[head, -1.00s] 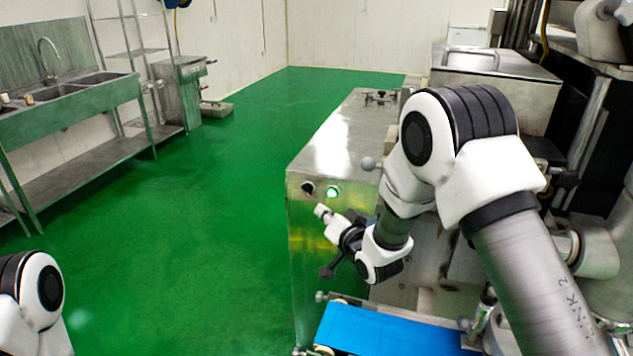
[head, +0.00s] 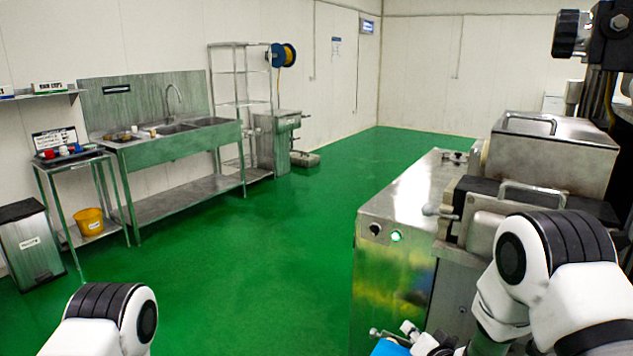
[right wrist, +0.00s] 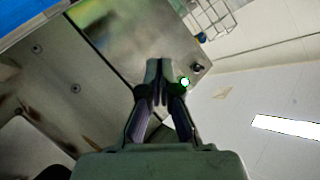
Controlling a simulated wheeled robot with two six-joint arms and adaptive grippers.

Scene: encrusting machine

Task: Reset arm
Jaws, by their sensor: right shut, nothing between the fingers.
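My right gripper (right wrist: 158,70) is shut and empty in the right wrist view, its fingertips together in front of the machine's steel panel. The green button also shows in the right wrist view (right wrist: 184,82), just right of the fingertips. My left arm shows at the lower left of the head view; its gripper is out of frame.
A blue belt (head: 390,348) shows at the bottom edge, close to my right wrist. A steel sink bench (head: 185,145), a small table with a yellow bucket (head: 89,221) and a grey bin (head: 31,246) stand at the left. The green floor (head: 260,235) between is clear.

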